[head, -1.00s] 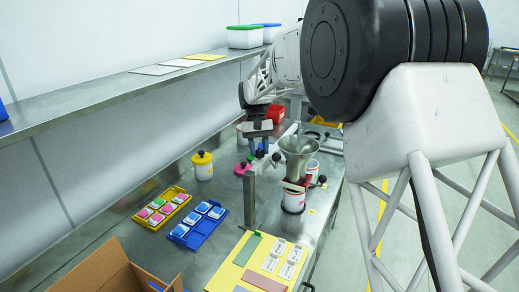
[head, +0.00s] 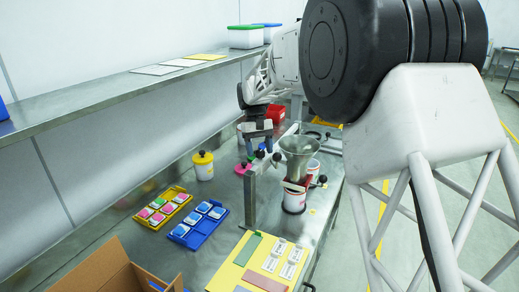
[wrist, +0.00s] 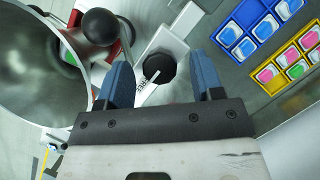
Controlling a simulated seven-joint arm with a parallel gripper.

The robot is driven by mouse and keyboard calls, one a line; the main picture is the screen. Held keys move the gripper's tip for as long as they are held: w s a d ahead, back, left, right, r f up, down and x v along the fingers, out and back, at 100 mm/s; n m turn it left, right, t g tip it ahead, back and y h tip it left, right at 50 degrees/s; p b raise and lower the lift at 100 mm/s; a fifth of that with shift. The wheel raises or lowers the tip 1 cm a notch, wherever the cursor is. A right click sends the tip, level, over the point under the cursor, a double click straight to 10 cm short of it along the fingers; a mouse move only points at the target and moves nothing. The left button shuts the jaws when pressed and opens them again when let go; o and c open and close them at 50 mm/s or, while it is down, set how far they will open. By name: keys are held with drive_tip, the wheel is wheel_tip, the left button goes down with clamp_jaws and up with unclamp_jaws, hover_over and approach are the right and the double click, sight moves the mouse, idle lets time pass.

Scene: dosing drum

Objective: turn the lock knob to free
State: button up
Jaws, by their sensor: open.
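The lock knob (wrist: 159,68) is black and faceted, on a pale block in the wrist view. A short white mark on its face slants to the lower left, towards a label on the white strip (wrist: 146,92); the label seems to read FREE. My gripper (wrist: 164,80) is open, with one blue finger on each side of the knob and a visible gap to each. Whether the fingers are down at the knob's height I cannot tell. In the head view my gripper (head: 256,142) is over the bench behind the metal post; I cannot make out the lock knob there.
A metal funnel (head: 299,152) stands right of my gripper, above a white-and-red pot (head: 293,200). A black ball handle (wrist: 99,27) is close to the left finger. Blue (head: 198,228) and yellow (head: 148,211) trays and a yellow-lidded jar (head: 203,168) are left on the bench.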

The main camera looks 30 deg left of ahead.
drive_tip(key=v, duration=0.7)
drive_tip(key=shift+w+r, duration=0.15)
drive_tip(key=shift+r, duration=0.2)
idle(0.6)
drive_tip(key=s+d+r+m+t+y, duration=0.1)
drive_tip(key=s+d+r, duration=0.25)
drive_tip(key=d, duration=0.85)
drive_tip(key=s+d+r+m+y, duration=0.15)
drive_tip(key=s+d, duration=0.25)
drive_tip(key=d, duration=0.8)
drive_tip(key=s+d+r+m+t, duration=0.1)
drive_tip(key=s+d+r+m, duration=0.15)
drive_tip(key=d, duration=0.95)
drive_tip(key=s+d+f+m+t, duration=0.1)
drive_tip(key=s+d+f, duration=0.2)
drive_tip(key=s+d, duration=0.4)
drive_tip(key=s+d+f+m+t, duration=0.1)
drive_tip(key=s+d+f, duration=0.3)
drive_tip(key=s+d, duration=0.4)
drive_tip(key=s+d+f+m+t, duration=0.1)
drive_tip(key=s+d, duration=0.6)
drive_tip(key=s, duration=0.7)
wheel_tip(320, 180, down, 2)
drive_tip(key=shift+s+d+f+m+t, duration=0.2)
drive_tip(key=shift+s+d+m+t, duration=0.1)
drive_tip(key=shift+m, duration=0.4)
